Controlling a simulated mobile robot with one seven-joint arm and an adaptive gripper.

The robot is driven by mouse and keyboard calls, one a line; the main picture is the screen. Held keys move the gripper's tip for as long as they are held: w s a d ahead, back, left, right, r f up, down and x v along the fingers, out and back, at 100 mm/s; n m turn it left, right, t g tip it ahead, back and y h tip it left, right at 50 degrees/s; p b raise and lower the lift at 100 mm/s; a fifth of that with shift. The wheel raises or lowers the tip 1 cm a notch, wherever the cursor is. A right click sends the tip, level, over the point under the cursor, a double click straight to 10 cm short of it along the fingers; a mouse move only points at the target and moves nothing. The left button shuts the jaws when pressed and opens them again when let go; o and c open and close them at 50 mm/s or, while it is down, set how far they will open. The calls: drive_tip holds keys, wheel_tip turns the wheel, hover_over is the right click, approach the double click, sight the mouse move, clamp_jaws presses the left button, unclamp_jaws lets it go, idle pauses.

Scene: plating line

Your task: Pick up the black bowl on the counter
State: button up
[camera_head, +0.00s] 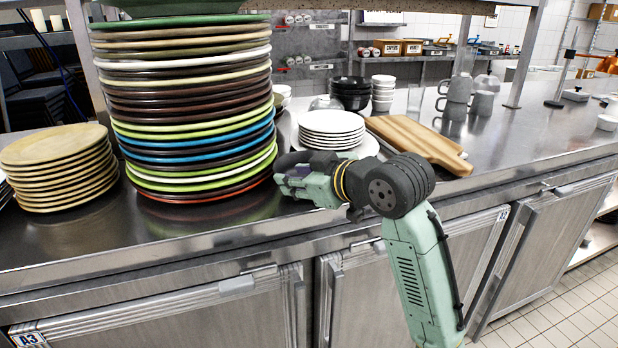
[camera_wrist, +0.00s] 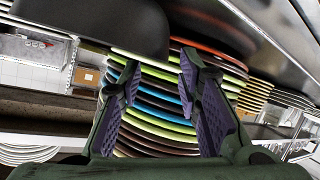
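A black bowl (camera_head: 289,160) sits on the steel counter beside the tall plate stack, mostly hidden behind my gripper in the head view. In the wrist view a large dark rounded shape at the upper left, which looks like the black bowl (camera_wrist: 105,25), is close to the camera. My gripper (camera_head: 284,181) is low over the counter, just in front of the bowl. In the wrist view my gripper (camera_wrist: 158,82) has its two fingers spread apart with nothing between them. The bowl lies beyond the fingertips, and whether they touch it cannot be told.
A tall stack of coloured plates (camera_head: 195,125) stands directly left of my gripper. Tan plates (camera_head: 58,165) stand farther left. White plates (camera_head: 331,125), stacked black bowls (camera_head: 351,90) and a wooden board (camera_head: 415,140) are behind and right. Grey mugs (camera_head: 457,92) stand farther right.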

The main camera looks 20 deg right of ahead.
drive_tip(key=p+x, duration=0.1)
drive_tip(key=x, duration=0.4)
drive_tip(key=shift+s+a, duration=0.1)
drive_tip(key=shift+c, duration=0.5)
clamp_jaws()
